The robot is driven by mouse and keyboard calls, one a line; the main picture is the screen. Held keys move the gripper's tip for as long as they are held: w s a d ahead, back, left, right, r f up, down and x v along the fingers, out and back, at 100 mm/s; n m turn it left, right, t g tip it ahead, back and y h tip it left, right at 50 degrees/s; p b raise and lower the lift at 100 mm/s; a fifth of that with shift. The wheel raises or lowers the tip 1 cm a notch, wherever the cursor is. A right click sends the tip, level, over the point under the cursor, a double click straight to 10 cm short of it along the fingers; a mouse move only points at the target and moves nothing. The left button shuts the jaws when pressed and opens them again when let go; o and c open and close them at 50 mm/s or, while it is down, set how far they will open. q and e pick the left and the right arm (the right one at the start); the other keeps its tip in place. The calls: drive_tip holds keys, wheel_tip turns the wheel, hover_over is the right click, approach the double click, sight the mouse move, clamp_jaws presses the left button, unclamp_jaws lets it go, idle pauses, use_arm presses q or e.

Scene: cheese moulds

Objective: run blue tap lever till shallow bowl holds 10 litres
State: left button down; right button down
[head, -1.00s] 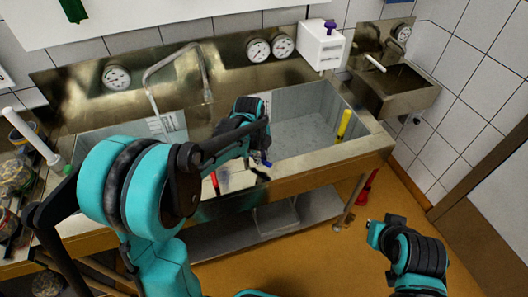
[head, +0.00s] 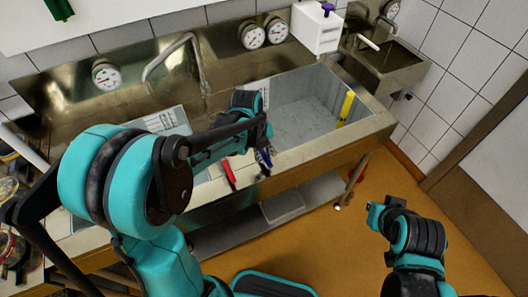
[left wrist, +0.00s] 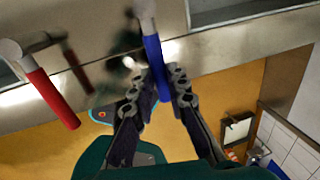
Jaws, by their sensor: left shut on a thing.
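The blue tap lever (left wrist: 155,65) sticks out from the sink's front, between the fingers of my left gripper (left wrist: 168,80), which is shut on it. In the head view the blue lever (head: 264,158) shows just below my left gripper (head: 262,146). The red lever (head: 229,174) is to its left and free. The sink has a left bowl (head: 165,120), largely hidden by my arm, and a grey right bowl (head: 305,112); I cannot tell which is shallower. No water stream shows at the spout (head: 205,86). My right gripper (head: 374,214) is low over the floor, its jaws unclear.
Round dials sit on the back panel, one at left (head: 106,74) and two near the middle (head: 253,35). A yellow cylinder (head: 346,106) stands in the right bowl. A white box (head: 318,28) and a small side basin (head: 385,65) are at back right.

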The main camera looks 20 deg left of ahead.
idle(0.4)
use_arm(q)
drive_tip(key=c, duration=1.5)
unclamp_jaws()
drive_tip(key=shift+a, duration=0.1)
drive_tip(key=r, duration=0.4)
drive_tip(key=s+a+r, duration=0.1)
drive_tip(key=r, duration=0.6)
drive_tip(key=shift+s+a+r, duration=0.3)
drive_tip(key=shift+a+r, duration=0.05)
drive_tip(key=shift+r, duration=0.05)
